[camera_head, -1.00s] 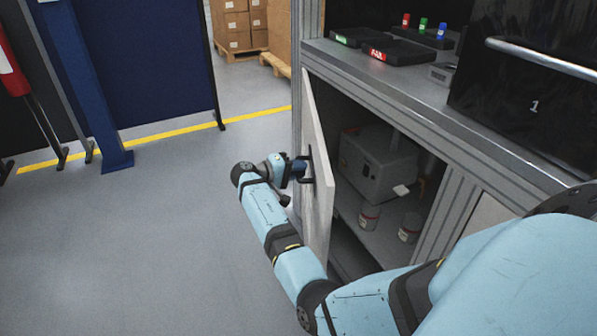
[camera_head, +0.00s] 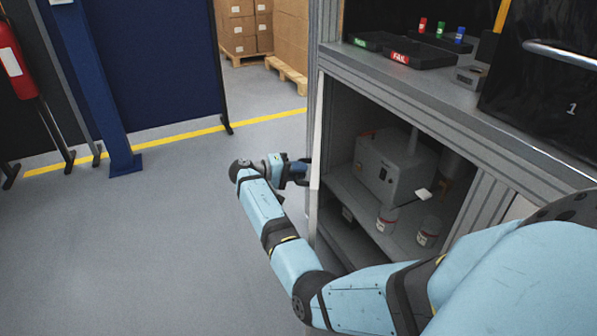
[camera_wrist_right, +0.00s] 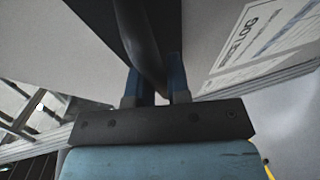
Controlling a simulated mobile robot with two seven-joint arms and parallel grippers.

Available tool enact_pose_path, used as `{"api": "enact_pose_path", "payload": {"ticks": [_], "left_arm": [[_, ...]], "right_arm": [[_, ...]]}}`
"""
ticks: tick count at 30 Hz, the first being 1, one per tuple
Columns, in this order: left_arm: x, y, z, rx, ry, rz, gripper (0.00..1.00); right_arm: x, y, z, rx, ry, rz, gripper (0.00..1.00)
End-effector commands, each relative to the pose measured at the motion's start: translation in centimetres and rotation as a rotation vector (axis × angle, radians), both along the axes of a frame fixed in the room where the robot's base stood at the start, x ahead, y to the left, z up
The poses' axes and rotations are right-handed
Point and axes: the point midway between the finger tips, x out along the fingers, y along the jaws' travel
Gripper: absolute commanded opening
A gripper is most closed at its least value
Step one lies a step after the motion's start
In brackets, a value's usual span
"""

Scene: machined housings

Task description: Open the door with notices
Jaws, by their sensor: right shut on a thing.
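The cabinet door (camera_head: 317,160) stands swung open and shows almost edge-on in the head view, at the left side of the cabinet opening. In the right wrist view its face fills the top, with a printed notice (camera_wrist_right: 265,40) at the right. My right gripper (camera_head: 302,172) is at the outer side of the door. Its blue fingers (camera_wrist_right: 158,85) are shut on the dark door handle (camera_wrist_right: 142,45). My right arm reaches in from the lower right across the front of the cabinet. My left gripper is not in view.
Inside the open cabinet are a grey box-shaped machine (camera_head: 393,165) and two small containers, one a white jar (camera_head: 387,219). Black trays (camera_head: 415,54) lie on the counter above. Floor left of the door is clear, up to a blue partition (camera_head: 165,65).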

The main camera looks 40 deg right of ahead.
Motion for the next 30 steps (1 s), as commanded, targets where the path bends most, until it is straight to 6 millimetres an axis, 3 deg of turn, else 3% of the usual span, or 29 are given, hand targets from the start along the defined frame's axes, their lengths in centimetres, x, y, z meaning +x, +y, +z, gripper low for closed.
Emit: {"api": "enact_pose_path", "payload": {"ticks": [4, 5, 8, 20, 30], "left_arm": [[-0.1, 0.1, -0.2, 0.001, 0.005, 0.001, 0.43], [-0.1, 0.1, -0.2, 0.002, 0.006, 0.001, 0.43], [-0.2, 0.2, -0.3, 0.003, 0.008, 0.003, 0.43], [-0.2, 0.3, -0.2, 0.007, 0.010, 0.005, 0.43], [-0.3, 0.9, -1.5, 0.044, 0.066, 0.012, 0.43]], "right_arm": [[0.0, 0.0, 0.0, 0.001, -0.001, 0.001, 0.00], [0.0, 0.0, 0.0, 0.001, -0.001, 0.001, 0.19], [0.0, 0.0, 0.0, 0.001, 0.000, 0.000, 0.42], [0.4, 0.8, 0.2, 0.001, 0.000, 0.000, 0.42], [3.4, 7.1, 1.7, 0.002, 0.001, 0.002, 0.42]]}}
